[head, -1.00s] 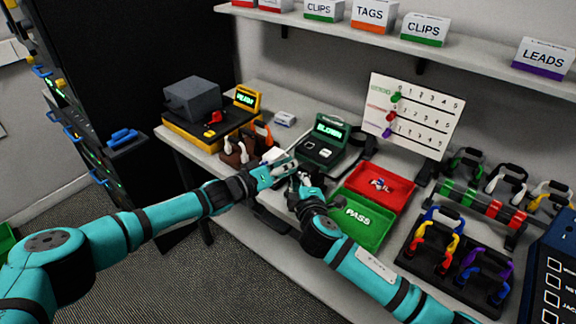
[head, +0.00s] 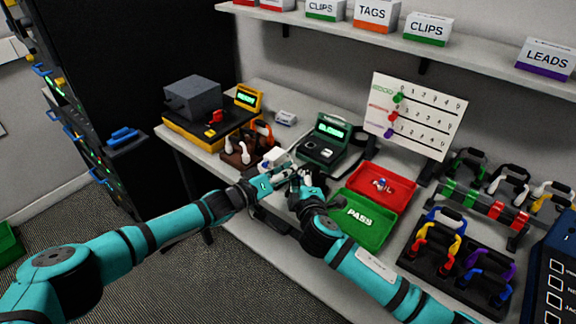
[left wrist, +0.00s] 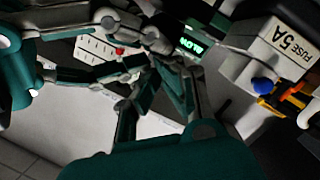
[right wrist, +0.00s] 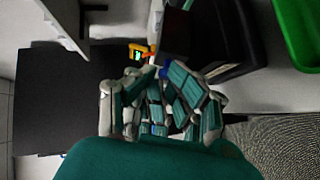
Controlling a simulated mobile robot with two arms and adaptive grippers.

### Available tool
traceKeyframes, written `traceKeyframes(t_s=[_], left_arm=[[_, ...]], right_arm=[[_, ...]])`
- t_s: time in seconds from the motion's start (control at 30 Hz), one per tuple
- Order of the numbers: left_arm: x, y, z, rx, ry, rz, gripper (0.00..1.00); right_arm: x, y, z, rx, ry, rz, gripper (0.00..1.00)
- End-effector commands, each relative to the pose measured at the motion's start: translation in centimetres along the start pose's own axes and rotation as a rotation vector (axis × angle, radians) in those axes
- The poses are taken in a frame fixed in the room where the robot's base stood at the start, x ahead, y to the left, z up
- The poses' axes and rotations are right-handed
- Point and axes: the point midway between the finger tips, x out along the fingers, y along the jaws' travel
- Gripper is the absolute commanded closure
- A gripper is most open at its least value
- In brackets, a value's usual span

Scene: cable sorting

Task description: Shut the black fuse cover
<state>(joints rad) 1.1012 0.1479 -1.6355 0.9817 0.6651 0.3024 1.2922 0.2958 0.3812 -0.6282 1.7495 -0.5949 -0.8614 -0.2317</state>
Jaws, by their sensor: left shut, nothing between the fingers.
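In the head view my left gripper (head: 282,176) is shut and empty over the front edge of the bench. My right gripper (head: 303,182) is close beside it on the right; the fingers overlap, so I cannot tell its opening. A black block (right wrist: 215,40) lies just beyond the fingers in the right wrist view. It may be the fuse holder, but I cannot make out the black cover or its angle; the grippers hide that spot in the head view. A white box marked FUSE 5A (left wrist: 285,50) is at the right in the left wrist view.
The green meter (head: 322,142) stands behind the grippers. The green PASS tray (head: 362,240) and red FAIL tray (head: 402,196) are to the right. A brown rack of leads (head: 237,160) and the yellow tester (head: 182,135) are to the left.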

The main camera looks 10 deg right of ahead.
Motion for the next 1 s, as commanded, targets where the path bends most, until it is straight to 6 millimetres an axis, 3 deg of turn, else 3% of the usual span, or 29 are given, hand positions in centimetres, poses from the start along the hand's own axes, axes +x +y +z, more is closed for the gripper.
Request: traceKeyframes(t_s=[0.1,0.6,0.77,1.0], left_arm=[[0.2,0.2,0.7,-0.002,-0.010,0.004,1.00],[0.2,0.5,0.5,-0.002,-0.007,0.008,1.00],[0.2,0.4,0.3,-0.002,-0.005,0.007,1.00],[0.1,0.3,0.1,-0.001,-0.002,0.005,1.00]], right_arm=[[0.0,0.5,-0.5,0.003,0.012,0.010,0.61],[-0.5,0.2,-0.5,0.003,0.014,0.004,0.61],[-2.8,0.0,-0.4,0.004,0.012,0.001,0.61],[-8.0,0.0,-0.2,0.002,0.009,0.000,0.61]])
